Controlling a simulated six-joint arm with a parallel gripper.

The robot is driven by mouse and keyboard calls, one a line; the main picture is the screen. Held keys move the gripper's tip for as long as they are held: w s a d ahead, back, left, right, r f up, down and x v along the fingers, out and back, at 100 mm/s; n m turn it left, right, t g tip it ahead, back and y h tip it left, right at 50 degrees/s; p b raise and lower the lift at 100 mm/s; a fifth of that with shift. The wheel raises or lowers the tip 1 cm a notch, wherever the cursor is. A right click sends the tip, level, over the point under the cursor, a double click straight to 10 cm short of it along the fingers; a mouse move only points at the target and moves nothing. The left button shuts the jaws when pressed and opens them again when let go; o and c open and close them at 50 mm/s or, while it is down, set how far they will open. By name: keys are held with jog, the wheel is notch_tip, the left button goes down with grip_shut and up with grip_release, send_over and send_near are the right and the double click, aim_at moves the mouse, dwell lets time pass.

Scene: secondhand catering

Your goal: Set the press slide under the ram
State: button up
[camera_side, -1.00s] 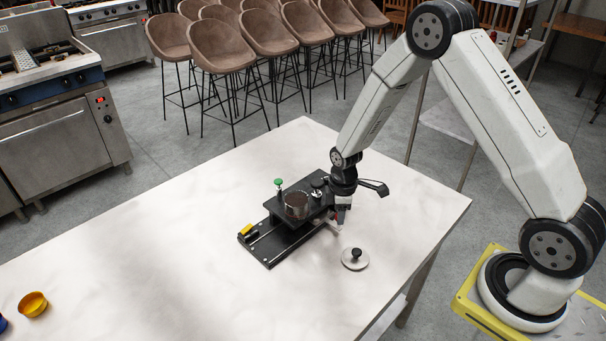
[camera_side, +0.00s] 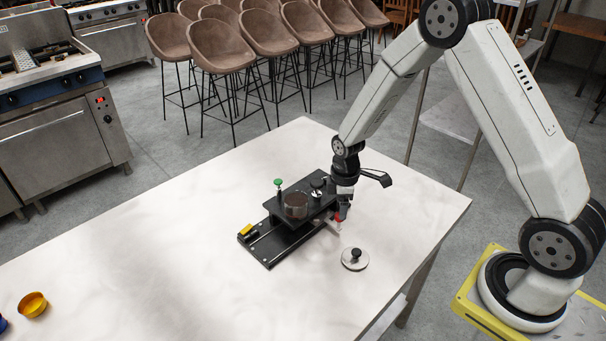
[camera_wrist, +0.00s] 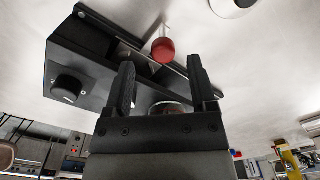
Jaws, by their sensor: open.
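The press (camera_side: 268,254) is a black fixture with a long railed base on the white table. A raised black plate stands over the base and carries a brown round cup (camera_side: 296,206), a green-topped post (camera_side: 279,182) and black knobs. A red knob (camera_wrist: 163,50) on a light rod sticks out at the press's near right side. My gripper (camera_side: 341,214) is beside that end, pointing down. In the wrist view my gripper (camera_wrist: 164,78) is open, its fingers on either side of the line to the red knob. I cannot tell the slide's exact position under the plate.
A round metal disc with a black knob (camera_side: 355,259) lies on the table, right of the press. A yellow block (camera_side: 247,230) sits at the base's left end. The table between is clear.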

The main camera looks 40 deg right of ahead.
jog(key=shift+r, duration=2.45)
jog(key=shift+r, duration=0.1)
jog(key=shift+s+a+r, duration=0.1)
jog(key=shift+s+r, duration=0.1)
jog(key=s+a+r+m+t, duration=0.1)
jog(key=s+a+r+m, duration=0.1)
jog(key=s, duration=0.4)
jog(key=s+a+r+m+t, duration=0.1)
jog(key=s+a+r+m, duration=0.2)
jog(key=s+r+m, duration=0.2)
jog(key=shift+s+a+r+m+t, duration=0.2)
jog(key=shift+s+a+m+t, duration=0.15)
jog(key=shift+s+m, duration=0.5)
